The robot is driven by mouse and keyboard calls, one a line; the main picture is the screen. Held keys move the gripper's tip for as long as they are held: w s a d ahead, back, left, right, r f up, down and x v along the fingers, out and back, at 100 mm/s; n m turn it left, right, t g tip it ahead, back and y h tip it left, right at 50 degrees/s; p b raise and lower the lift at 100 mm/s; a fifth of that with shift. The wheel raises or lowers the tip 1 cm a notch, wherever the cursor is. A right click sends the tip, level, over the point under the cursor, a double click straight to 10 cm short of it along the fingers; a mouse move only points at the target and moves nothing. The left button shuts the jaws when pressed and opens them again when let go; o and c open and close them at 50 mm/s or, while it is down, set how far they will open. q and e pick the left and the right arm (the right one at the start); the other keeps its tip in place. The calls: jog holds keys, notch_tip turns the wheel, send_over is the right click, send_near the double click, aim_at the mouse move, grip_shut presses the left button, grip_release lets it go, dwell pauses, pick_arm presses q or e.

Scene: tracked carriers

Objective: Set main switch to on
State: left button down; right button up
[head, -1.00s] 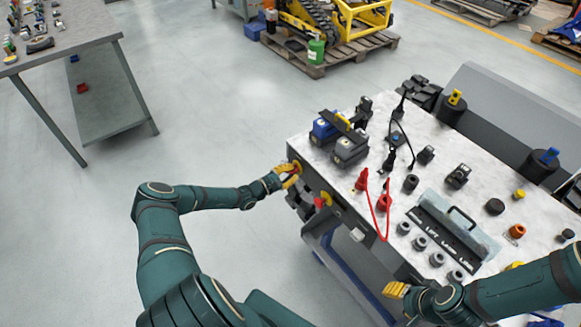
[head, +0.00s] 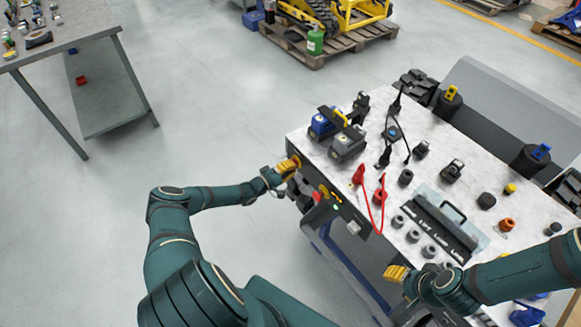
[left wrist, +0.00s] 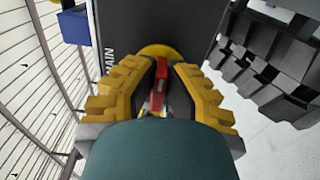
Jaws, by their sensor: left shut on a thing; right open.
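The main switch has a red handle (left wrist: 160,85) on a yellow disc (left wrist: 158,51), on a dark panel with partly hidden lettering ending in "AIN" in the left wrist view. My left gripper (left wrist: 158,98) is shut on the red handle, its yellow pads on either side. The handle points roughly up and down in that view. In the head view my left gripper (head: 288,166) is at the bench's left front corner and hides most of the switch. My right gripper (head: 396,272) is open and empty, in front of the bench's near edge.
The bench top (head: 440,152) carries battery packs (head: 347,144), red cable clamps (head: 358,175), a grey case (head: 447,222) and several small parts. Red and yellow controls and a green spot (head: 336,207) show on the front panel.

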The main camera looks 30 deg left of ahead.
dwell(0.5)
pick_arm(q)
jog(key=c, duration=1)
grip_release()
jog(key=v, duration=1.2)
jog(key=shift+d, duration=0.1)
